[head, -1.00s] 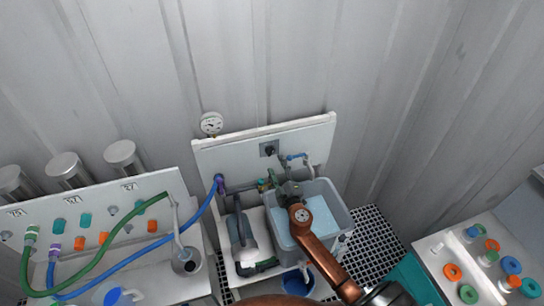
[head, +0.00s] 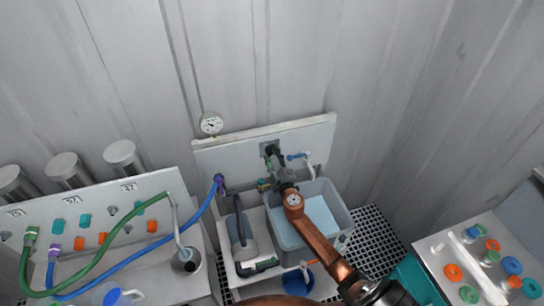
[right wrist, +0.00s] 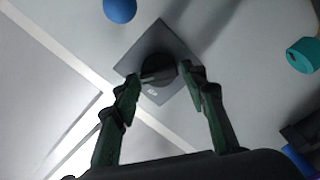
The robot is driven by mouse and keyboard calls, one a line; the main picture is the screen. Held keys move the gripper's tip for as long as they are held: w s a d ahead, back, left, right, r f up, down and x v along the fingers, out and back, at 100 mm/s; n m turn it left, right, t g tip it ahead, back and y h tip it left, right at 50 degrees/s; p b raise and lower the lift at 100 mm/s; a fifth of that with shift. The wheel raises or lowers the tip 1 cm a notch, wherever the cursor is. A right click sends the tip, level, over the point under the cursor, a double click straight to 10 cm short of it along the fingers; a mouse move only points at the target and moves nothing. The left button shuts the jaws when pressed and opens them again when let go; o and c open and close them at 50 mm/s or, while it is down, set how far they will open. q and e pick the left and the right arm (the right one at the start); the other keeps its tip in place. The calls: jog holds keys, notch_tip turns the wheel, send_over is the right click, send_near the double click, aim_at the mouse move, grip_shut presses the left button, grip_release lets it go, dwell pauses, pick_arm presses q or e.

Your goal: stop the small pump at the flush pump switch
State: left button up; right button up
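The flush pump switch (right wrist: 158,68) is a black round knob on a grey square plate, seen in the right wrist view. In the head view its plate (head: 268,145) is on the white back panel, partly covered by my gripper. My right gripper (right wrist: 162,78) is open, with one finger on each side of the knob. The fingertips are close to the knob; I see no clear grip on it. The small pump (head: 240,232) appears as a grey cylinder on the white stand below the panel. My left gripper is not in view.
A grey tub (head: 343,212) of pale liquid is under my right arm. A blue-handled valve (head: 297,156) is just right of the switch. A blue hose (head: 130,258) and a green hose (head: 100,262) run at left. A gauge (head: 211,123) is above the panel.

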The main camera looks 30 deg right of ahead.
jog(key=c, duration=0.8)
jog(key=shift+n, duration=0.3)
jog(key=n, duration=0.5)
jog(key=shift+f+b, duration=0.15)
jog(key=shift+b, duration=0.2)
jog(key=n, duration=0.6)
jog(key=shift+f, duration=0.15)
jog(key=shift+n, duration=0.3)
jog(key=o, duration=1.2)
